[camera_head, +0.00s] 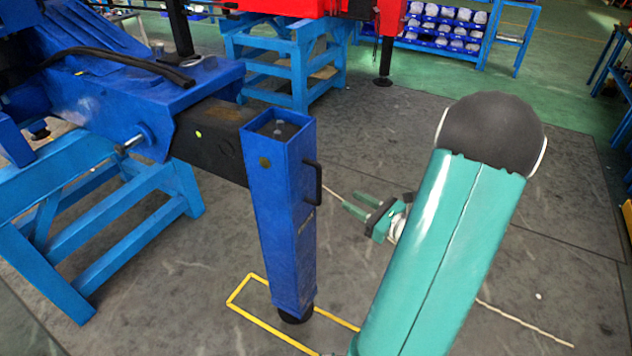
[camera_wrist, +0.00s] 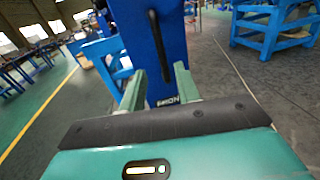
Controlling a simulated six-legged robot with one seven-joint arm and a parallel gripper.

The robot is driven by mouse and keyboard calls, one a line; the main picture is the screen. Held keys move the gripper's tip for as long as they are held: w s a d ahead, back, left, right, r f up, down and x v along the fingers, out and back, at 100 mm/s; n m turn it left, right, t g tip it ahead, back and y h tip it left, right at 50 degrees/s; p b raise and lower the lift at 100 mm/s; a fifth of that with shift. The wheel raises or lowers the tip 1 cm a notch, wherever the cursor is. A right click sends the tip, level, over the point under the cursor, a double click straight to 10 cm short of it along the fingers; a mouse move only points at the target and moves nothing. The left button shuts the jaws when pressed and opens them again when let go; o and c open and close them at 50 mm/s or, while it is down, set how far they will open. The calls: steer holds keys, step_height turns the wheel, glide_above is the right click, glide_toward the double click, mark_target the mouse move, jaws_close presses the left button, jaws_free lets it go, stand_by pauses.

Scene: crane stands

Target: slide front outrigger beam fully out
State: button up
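The black outrigger beam (camera_head: 212,138) sticks partly out of a blue housing (camera_head: 130,95). At its outer end stands an upright blue leg (camera_head: 283,215), its dark foot (camera_head: 296,314) at the floor. A black handle (camera_head: 313,184) is on the leg's right side; it shows upright in the wrist view (camera_wrist: 154,62). My gripper (camera_head: 353,203) is to the right of the handle, a little lower, and apart from it. In the wrist view its two fingers (camera_wrist: 160,72) are spread with nothing between them, facing the leg (camera_wrist: 168,40) just below the handle.
A blue trestle (camera_head: 100,210) stands under the housing. A yellow rectangle (camera_head: 248,312) is marked on the floor around the foot. Another blue stand (camera_head: 290,62) under red machinery (camera_head: 290,8) and a shelf (camera_head: 440,30) are behind. Grey floor right of the leg is largely clear.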

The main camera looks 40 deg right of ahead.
glide_above(319, 200)
steer(key=shift+w+d, duration=0.2)
steer(key=shift+w, duration=0.15)
jaws_close()
